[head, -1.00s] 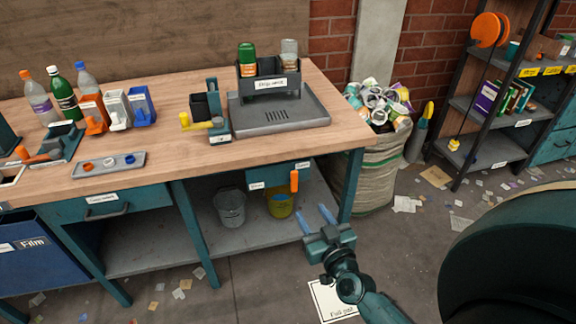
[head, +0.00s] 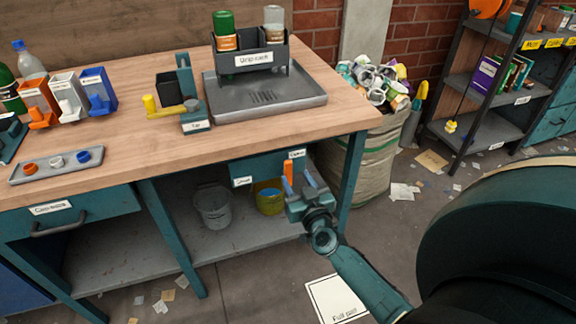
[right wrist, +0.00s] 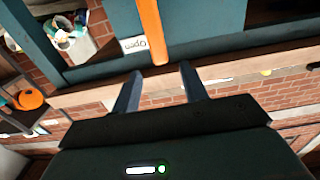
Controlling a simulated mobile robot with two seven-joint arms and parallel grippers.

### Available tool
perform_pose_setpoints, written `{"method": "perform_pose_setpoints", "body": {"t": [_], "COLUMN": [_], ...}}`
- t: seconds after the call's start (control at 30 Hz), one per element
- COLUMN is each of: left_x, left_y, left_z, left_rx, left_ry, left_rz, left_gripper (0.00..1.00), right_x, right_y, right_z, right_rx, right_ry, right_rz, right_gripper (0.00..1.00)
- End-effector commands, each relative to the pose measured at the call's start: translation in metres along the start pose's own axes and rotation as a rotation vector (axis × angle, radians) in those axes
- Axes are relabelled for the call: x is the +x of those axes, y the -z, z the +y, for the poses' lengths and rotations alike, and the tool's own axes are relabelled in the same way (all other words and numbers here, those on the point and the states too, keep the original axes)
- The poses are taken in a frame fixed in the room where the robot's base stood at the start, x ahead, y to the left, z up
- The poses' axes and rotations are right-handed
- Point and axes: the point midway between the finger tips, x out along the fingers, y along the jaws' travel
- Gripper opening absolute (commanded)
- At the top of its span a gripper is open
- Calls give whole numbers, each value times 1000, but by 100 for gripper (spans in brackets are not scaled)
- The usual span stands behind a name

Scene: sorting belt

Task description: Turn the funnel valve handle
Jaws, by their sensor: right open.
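The orange valve handle (head: 288,172) hangs upright at the right end of a teal box (head: 258,169) under the bench. White labels (head: 242,182) are on the box's front. My right gripper (head: 299,183) is open and empty, right by the handle's lower part. In the right wrist view the handle (right wrist: 152,30) reaches down from the top edge, its end lined up between the two open fingertips (right wrist: 159,72). I cannot tell whether the fingers touch it. No funnel can be made out. My left gripper is not in view.
A grey bucket (head: 213,205) and a yellow bucket (head: 270,200) stand on the lower shelf below the box. The bench's front right leg (head: 350,178) is just right of my gripper. A full sack (head: 366,165) stands behind it.

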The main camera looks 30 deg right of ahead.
Motion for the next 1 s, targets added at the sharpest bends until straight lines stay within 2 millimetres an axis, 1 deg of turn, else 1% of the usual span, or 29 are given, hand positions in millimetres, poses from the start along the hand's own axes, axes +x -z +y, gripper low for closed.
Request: {"method": "perform_pose_setpoints", "body": {"t": [0.03,0.2,0.3,0.4,0.53,0.77,0.87,1.0], "left_x": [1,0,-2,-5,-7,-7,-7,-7], "left_y": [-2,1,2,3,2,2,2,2], "left_z": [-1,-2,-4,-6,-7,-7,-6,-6], "left_rx": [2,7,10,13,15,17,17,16], "left_ry": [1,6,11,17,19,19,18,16], "left_rz": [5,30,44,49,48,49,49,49], "left_gripper": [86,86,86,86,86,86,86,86], "right_x": [13,45,58,67,72,72,72,72], "right_y": [0,-1,-2,-1,-1,0,0,-1], "right_z": [0,0,0,0,0,0,0,0], "right_rx": [-1,0,-1,-1,-1,-1,-1,-1], "right_ry": [-1,0,0,0,0,0,0,0], "right_rz": [4,2,1,1,-1,-1,-1,-1], "right_gripper": [44,44,44,44,44,44,37,26]}}
